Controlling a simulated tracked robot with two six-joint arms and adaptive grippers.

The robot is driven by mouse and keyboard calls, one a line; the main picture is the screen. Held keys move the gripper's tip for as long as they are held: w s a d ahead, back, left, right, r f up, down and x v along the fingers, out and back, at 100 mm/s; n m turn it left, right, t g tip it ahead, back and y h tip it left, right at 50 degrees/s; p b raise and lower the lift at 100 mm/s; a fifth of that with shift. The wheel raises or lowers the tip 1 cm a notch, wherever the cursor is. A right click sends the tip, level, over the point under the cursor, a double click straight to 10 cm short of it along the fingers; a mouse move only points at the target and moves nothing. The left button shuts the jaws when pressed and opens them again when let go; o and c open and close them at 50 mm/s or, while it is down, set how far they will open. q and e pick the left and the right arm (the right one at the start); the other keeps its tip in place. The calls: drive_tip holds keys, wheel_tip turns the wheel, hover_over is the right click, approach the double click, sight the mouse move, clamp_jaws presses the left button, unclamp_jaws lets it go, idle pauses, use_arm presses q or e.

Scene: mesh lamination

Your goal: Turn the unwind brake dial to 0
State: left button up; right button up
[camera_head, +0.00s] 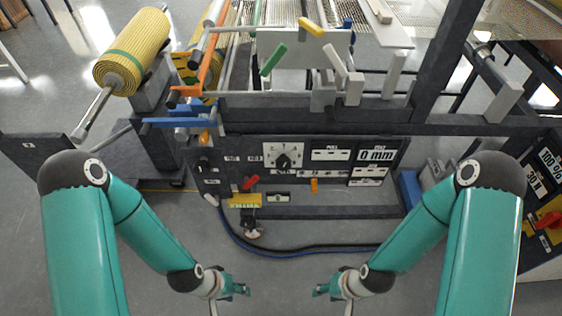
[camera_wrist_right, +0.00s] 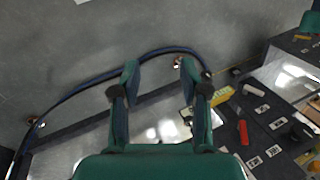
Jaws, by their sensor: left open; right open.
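The likely brake dial is a black knob on a white scale plate (camera_head: 284,157), on the dark front panel (camera_head: 330,155) of the machine. Its pointer direction and numbers are too small to read. My left gripper (camera_head: 244,290) is open and empty, low in front of the panel and below the dial. My right gripper (camera_head: 320,290) is open and empty, to the right of the left one. In the right wrist view its two fingers (camera_wrist_right: 158,82) are spread above the floor. The panel (camera_wrist_right: 285,125) stands at the right of that view.
A red lever (camera_head: 251,183) and a yellow label block (camera_head: 244,200) sit below the dial. A dark hose (camera_head: 300,249) curves over the floor below the panel.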

use_arm(q)
drive_tip(key=shift+o, duration=0.2)
drive_tip(key=shift+f, duration=0.25)
use_arm(e)
drive_tip(key=shift+o, duration=1.2)
drive_tip(key=shift+w+f, duration=0.2)
drive_tip(key=shift+o, duration=1.3)
drive_tip(key=w+f+m+t+h+b, duration=0.1)
drive_tip(key=w+f+m+t+b, duration=0.2)
drive_tip(key=w+b, duration=0.6)
drive_tip(key=shift+w+a+f+m+t+b, duration=0.3)
drive_tip(key=shift+a+f+m+t, duration=0.15)
drive_tip(key=shift+f, duration=0.25)
drive_tip(key=m+t+h+b, duration=0.3)
drive_tip(key=m+t+b, duration=1.1)
drive_tip(key=m+b, duration=1.1)
approach(283, 166)
use_arm(q)
wheel_tip(283, 166, down, 40)
drive_tip(key=b, duration=0.5)
drive_tip(key=shift+b, duration=0.4)
use_arm(e)
drive_tip(key=w+n, duration=0.1)
drive_tip(key=w, duration=0.3)
drive_tip(key=w+n, duration=0.1)
drive_tip(key=w, duration=0.2)
drive_tip(key=w+n, duration=0.2)
drive_tip(key=w, duration=0.2)
drive_tip(key=shift+w+g, duration=0.25)
drive_tip(key=shift+w, duration=0.05)
